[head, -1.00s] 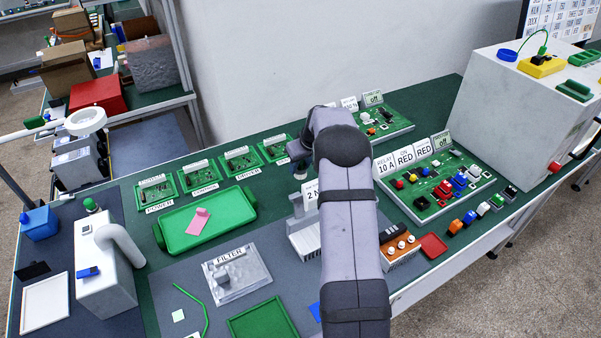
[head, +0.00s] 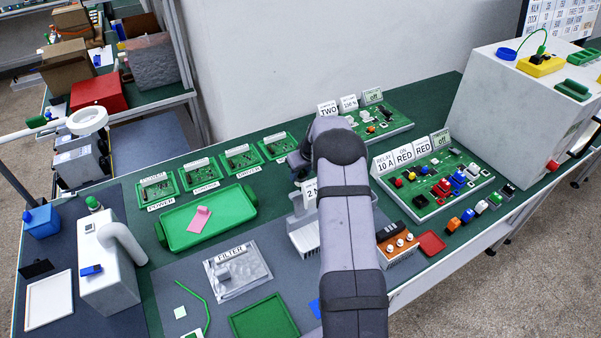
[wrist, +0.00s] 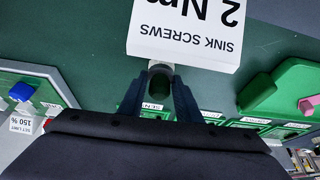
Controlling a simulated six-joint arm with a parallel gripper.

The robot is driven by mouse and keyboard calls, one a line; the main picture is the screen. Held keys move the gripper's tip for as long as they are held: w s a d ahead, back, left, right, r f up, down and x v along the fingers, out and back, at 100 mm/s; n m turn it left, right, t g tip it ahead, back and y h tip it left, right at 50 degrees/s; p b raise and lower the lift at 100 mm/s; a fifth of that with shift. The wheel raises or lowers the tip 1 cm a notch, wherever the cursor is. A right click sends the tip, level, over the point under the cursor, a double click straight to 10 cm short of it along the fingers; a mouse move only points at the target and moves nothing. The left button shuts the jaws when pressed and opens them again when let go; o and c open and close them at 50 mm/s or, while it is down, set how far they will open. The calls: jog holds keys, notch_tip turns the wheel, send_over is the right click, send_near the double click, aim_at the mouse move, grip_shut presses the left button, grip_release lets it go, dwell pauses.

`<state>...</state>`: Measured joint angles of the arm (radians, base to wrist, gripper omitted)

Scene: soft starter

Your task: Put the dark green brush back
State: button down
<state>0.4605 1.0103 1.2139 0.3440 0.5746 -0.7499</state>
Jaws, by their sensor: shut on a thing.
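In the wrist view my gripper (wrist: 158,98) is shut on a dark green piece with a pale grey end, which I take to be the dark green brush (wrist: 160,82). Most of it is hidden between the fingers. It is just beside the white "SINK SCREWS 2 Nm" card (wrist: 190,30). In the head view my gripper (head: 299,166) is at the back middle of the bench, behind the grey heat sink (head: 304,236) and its card. The brush is too small there to make out clearly. I cannot tell which spot is the brush's place.
A green tray (head: 232,216) with a pink piece lies left of the gripper, with several small green boards (head: 243,158) behind it. The populated board (head: 435,190) and an orange holder (head: 396,250) stand to the right. Green mat shows between them.

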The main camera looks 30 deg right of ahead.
jog(key=c, duration=1.3)
grip_release()
jog(key=shift+r, duration=0.2)
jog(key=shift+s+r, duration=0.1)
jog(key=shift+r, duration=0.2)
jog(key=b+v, duration=0.3)
jog(key=v, duration=0.8)
jog(key=shift+r, duration=0.1)
